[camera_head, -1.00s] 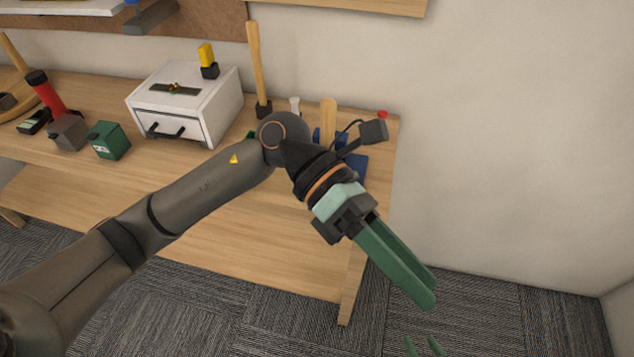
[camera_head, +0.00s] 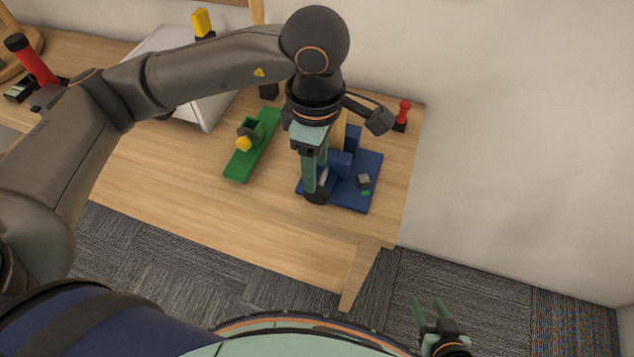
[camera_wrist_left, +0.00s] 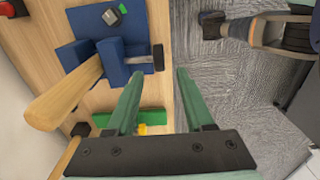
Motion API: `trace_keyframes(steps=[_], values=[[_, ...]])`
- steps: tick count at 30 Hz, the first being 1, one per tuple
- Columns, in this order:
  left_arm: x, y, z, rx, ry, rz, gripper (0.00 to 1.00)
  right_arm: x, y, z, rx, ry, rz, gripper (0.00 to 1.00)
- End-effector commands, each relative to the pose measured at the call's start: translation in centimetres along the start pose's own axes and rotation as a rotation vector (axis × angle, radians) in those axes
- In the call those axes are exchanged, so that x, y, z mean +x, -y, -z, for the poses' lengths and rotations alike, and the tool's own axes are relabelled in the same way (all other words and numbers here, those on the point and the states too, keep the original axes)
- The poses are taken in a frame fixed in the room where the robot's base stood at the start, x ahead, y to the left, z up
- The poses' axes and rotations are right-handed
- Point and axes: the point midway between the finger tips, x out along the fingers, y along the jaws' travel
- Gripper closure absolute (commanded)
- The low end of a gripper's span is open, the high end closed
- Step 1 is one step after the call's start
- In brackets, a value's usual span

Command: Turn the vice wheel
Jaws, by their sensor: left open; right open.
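The blue vice (camera_head: 338,163) stands on a blue base plate (camera_head: 349,201) near the right end of the table. Its dark wheel (camera_head: 318,196) is on the near side, partly hidden by my left gripper (camera_head: 314,182), which points down at it. In the left wrist view the wheel (camera_wrist_left: 158,57) lies just ahead of the gap between the open, empty fingers (camera_wrist_left: 160,76). I cannot tell whether they touch it. A wooden piece (camera_wrist_left: 65,95) stands at the vice jaws. My right gripper (camera_head: 428,310) is open and empty, over the carpet below the table's right end.
A green fixture (camera_head: 240,165) with a yellow knob lies left of the vice. A small grey block (camera_head: 363,181) sits on the base plate. A red-handled tool (camera_head: 403,112) stands behind right. A white drawer box (camera_head: 205,108) is at the left. The table's front strip is clear.

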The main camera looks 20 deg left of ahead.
Motion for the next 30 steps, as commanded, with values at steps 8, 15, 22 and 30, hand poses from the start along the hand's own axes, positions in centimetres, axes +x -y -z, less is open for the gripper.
trace_keyframes(steps=[8, 15, 22, 30], values=[[5.2, 0.1, 0.0, -0.001, 0.001, 0.005, 0.47, -0.3, 0.0, 0.3, 0.000, 0.000, 0.000, 0.48], [7.1, 0.0, -0.1, 0.000, 0.003, 0.001, 0.47, -0.3, 0.0, 0.4, 0.000, -0.001, 0.000, 0.48], [7.2, 0.0, -0.1, 0.000, 0.003, 0.001, 0.47, -0.3, 0.0, 0.4, 0.000, -0.001, 0.000, 0.48], [7.2, 0.0, -0.1, 0.000, 0.003, 0.001, 0.72, -0.3, 0.0, 0.4, 0.000, -0.001, 0.000, 0.48]])
